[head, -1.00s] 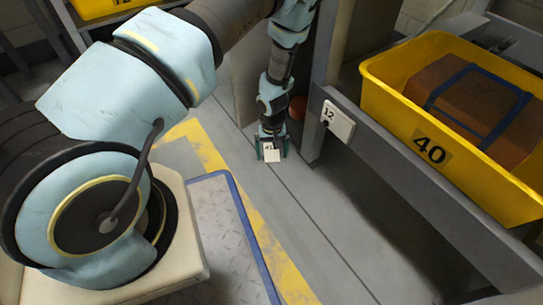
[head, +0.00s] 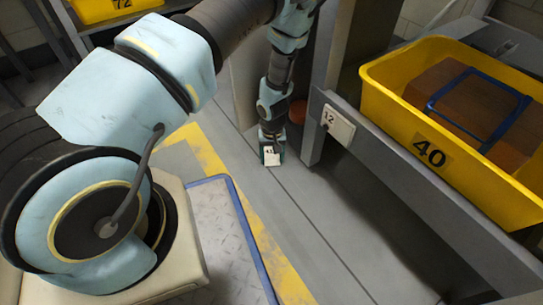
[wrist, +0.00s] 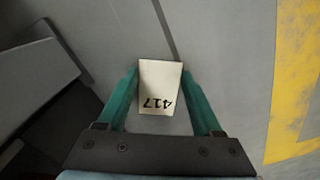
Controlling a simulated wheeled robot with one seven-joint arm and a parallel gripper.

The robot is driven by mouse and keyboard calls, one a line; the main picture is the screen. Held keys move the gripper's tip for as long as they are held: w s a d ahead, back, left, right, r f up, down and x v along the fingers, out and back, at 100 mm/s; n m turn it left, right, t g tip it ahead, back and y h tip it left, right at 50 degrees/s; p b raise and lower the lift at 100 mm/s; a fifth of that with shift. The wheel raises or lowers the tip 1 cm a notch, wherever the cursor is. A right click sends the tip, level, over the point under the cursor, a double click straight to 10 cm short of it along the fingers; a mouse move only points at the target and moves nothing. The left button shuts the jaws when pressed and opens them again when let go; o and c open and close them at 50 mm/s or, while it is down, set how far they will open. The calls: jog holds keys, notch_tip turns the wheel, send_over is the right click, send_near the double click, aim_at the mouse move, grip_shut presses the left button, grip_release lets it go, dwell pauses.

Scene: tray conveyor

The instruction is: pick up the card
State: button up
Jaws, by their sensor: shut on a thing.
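The card (wrist: 160,83) is a small white piece with the number 417 on it, upside down in the wrist view. It sits between the two green fingers of my gripper (wrist: 160,90), which are shut on its side edges. In the head view the card (head: 271,159) shows small and pale at the end of my arm, low near the floor. My gripper (head: 270,150) is largely hidden behind it there. I cannot tell whether the card touches the floor.
A yellow tray marked 40 (head: 428,152) with a brown block (head: 455,105) and blue frame is on the conveyor (head: 420,200) at right. A grey post (head: 318,120) stands close right of my gripper. Grey floor (head: 310,230) is clear in front.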

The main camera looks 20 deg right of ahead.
jog(key=shift+r, duration=0.1)
jog(key=c, duration=0.7)
